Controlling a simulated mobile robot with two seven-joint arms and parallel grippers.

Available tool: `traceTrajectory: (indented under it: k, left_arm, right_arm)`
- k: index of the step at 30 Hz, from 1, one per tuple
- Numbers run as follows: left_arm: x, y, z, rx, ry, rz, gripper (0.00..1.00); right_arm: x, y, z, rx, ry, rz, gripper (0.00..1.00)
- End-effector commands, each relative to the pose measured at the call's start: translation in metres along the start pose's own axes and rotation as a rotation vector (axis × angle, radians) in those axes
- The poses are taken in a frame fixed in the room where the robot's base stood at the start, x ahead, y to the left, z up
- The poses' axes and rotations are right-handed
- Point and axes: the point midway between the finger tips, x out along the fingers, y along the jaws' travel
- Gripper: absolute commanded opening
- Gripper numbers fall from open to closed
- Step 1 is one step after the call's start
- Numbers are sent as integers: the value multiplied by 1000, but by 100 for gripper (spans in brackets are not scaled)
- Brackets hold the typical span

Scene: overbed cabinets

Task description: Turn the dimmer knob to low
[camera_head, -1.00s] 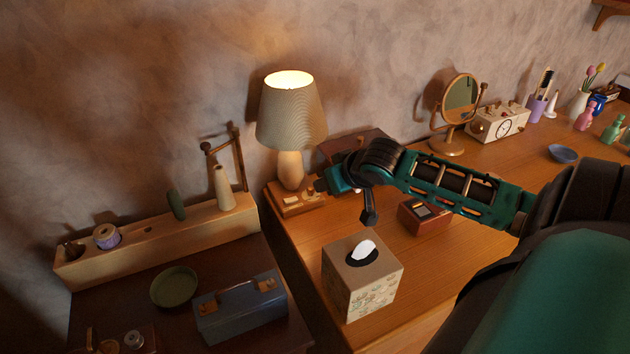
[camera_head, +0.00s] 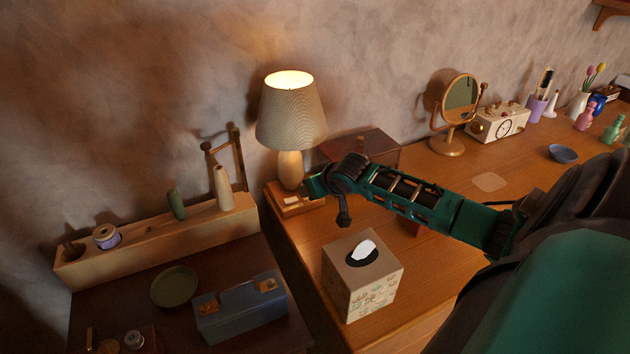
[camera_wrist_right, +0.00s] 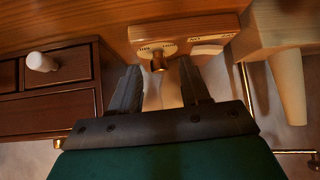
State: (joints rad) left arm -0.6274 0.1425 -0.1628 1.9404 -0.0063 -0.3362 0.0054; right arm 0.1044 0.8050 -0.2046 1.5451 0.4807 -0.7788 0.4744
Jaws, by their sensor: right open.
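The lamp (camera_head: 291,115) stands lit at the back left corner of the desk on a wooden base (camera_head: 283,207). In the right wrist view, the base (camera_wrist_right: 200,28) carries a small brass dimmer knob (camera_wrist_right: 159,62) on a pale round plate with lettering too small to read surely. My right gripper (camera_wrist_right: 160,78) is open, with one finger on each side of the knob in that view; I cannot tell whether either touches it. In the head view, my right gripper (camera_head: 310,187) is at the lamp base's right side, and the knob is hidden. My left gripper is not in view.
A tissue box (camera_head: 362,278) stands in front of my right arm. A dark wooden box (camera_head: 372,142) is behind it; a small drawer unit with a white knob (camera_wrist_right: 42,62) shows in the wrist view. A mirror (camera_head: 460,98) and radio (camera_head: 503,122) stand farther right.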

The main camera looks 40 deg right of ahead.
Motion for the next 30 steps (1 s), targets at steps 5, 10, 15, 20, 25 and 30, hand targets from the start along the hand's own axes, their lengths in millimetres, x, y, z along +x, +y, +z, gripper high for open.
traceTrajectory:
  k: [5,10,15,20,25,30]
  left_arm:
    - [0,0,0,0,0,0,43]
    - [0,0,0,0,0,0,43]
    - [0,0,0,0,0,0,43]
    - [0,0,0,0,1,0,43]
    - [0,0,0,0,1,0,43]
    - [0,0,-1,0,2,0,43]
  right_arm:
    - [0,0,0,0,0,0,35]
    - [0,0,0,0,0,0,18]
    - [0,0,0,0,0,0,2]
    - [0,0,0,0,0,0,0]
    - [0,2,0,-35,-4,-31,0]
    - [0,3,1,-83,-4,-82,0]
